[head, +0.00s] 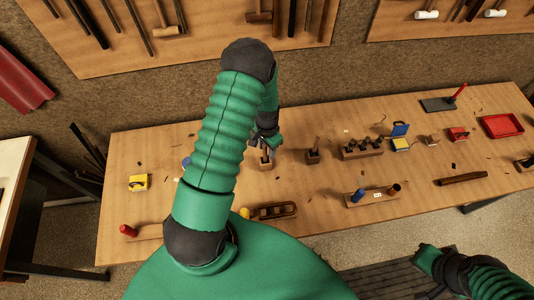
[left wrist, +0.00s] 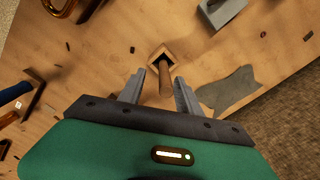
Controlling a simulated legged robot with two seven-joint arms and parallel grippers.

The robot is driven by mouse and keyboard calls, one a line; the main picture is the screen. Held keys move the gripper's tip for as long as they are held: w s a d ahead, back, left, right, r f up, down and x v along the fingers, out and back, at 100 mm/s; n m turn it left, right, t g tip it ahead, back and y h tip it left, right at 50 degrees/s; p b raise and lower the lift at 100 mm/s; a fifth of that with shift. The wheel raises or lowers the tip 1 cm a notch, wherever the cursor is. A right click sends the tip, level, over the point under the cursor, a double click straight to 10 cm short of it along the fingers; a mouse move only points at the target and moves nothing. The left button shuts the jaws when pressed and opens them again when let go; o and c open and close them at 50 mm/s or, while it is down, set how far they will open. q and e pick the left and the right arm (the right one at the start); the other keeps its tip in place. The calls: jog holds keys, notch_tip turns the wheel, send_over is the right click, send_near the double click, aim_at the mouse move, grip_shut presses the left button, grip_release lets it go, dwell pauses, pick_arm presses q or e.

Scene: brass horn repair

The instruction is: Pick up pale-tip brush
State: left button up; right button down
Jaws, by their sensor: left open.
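A brown wooden handle (left wrist: 166,80) stands up from a small square wooden holder (left wrist: 163,55) in the left wrist view. I cannot see its tip, so I cannot tell whether it is the pale-tip brush. My left gripper (left wrist: 160,90) is open, with one finger on each side of the handle and no clear contact. In the head view my left gripper (head: 265,140) is over the holder (head: 266,163) near the middle of the bench, partly hidden by my arm. My right gripper (head: 432,274) is low at the right, off the bench, its jaws unclear.
On the wooden bench (head: 330,215), a dark holder (head: 313,156) with an upright tool and a rack (head: 362,149) of several tools stand to the right. A yellow item (head: 138,182) lies left. A grey cloth-like patch (left wrist: 230,90) lies beside the holder. A red tray (head: 502,126) is far right.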

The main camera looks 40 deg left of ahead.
aim_at(264, 155)
pick_arm(q)
jog(key=f, duration=0.1)
jog(key=a+f+p, duration=0.1)
jog(key=f, duration=0.1)
jog(key=f+p, duration=0.1)
jog(key=f, duration=0.1)
jog(key=shift+s+a+f, duration=0.1)
jog(key=shift+s+a, duration=0.1)
jog(key=shift+a, duration=0.1)
jog(key=shift+d+f, duration=0.15)
jog(key=shift+d, duration=0.45)
jog(key=shift+c, duration=0.2)
jog(key=shift+w+d, duration=0.1)
jog(key=shift+d, duration=0.15)
jog(key=c, duration=0.5)
jog(key=shift+c, duration=1)
jog(key=shift+a, duration=0.2)
grip_shut()
jog(key=shift+s+a, duration=0.2)
jog(key=shift+a, duration=0.15)
pick_arm(e)
jog(key=shift+s+a+r, duration=0.1)
jog(key=shift+a+r, duration=0.25)
jog(key=shift+r, duration=0.35)
jog(key=shift+s+a+r, duration=0.1)
jog(key=shift+a+r, duration=0.25)
jog(key=shift+r, duration=0.35)
